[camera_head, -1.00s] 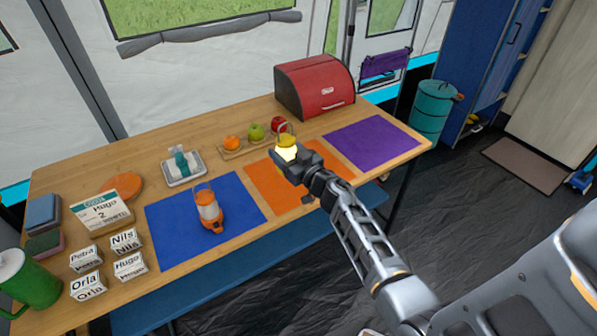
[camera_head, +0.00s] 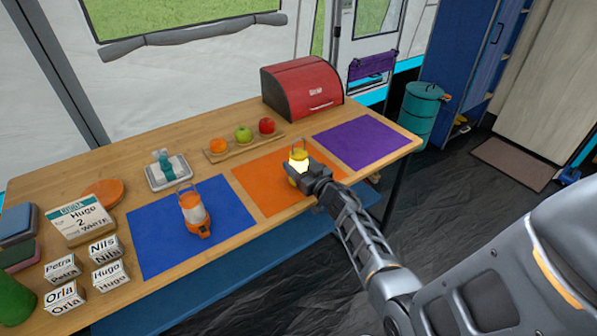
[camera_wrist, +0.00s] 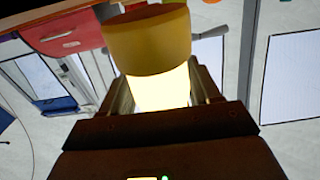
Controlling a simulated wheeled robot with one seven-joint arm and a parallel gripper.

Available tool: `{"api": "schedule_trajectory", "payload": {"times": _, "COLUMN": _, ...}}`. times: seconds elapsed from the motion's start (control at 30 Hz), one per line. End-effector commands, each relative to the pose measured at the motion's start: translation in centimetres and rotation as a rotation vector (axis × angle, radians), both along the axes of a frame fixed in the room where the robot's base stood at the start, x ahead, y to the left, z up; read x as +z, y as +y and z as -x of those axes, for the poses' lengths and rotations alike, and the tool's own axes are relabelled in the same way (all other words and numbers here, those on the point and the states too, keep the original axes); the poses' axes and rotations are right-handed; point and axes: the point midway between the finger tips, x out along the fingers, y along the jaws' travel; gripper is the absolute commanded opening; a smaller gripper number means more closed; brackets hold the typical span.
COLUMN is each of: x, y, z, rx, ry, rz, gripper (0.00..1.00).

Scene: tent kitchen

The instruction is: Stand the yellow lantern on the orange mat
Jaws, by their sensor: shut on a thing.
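The yellow lantern (camera_head: 299,158), with its glowing middle, is upright in my gripper (camera_head: 312,177). My gripper is shut on it. The lantern is over the orange mat (camera_head: 258,187) in the head view. Its base is partly hidden by my gripper, so I cannot tell whether it touches the mat. An orange lantern (camera_head: 195,212) stands on the blue mat (camera_head: 155,245).
A wooden tray (camera_head: 221,155) with three fruits stands behind the orange mat. The purple mat (camera_head: 365,142) to the right is bare. A red bread bin (camera_head: 300,88) stands at the back.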

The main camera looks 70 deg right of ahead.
Motion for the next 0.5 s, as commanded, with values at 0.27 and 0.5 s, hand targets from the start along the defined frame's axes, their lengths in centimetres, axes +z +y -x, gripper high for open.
{"api": "schedule_trajectory", "payload": {"times": 0.27, "x": -0.86, "y": -0.09, "z": -0.07, "rx": 0.0, "ry": -0.003, "rz": 0.003, "gripper": 0.04}}
{"api": "schedule_trajectory", "payload": {"times": 0.5, "x": -1.27, "y": -0.08, "z": -0.07, "rx": -0.001, "ry": -0.003, "rz": 0.002, "gripper": 0.04}}
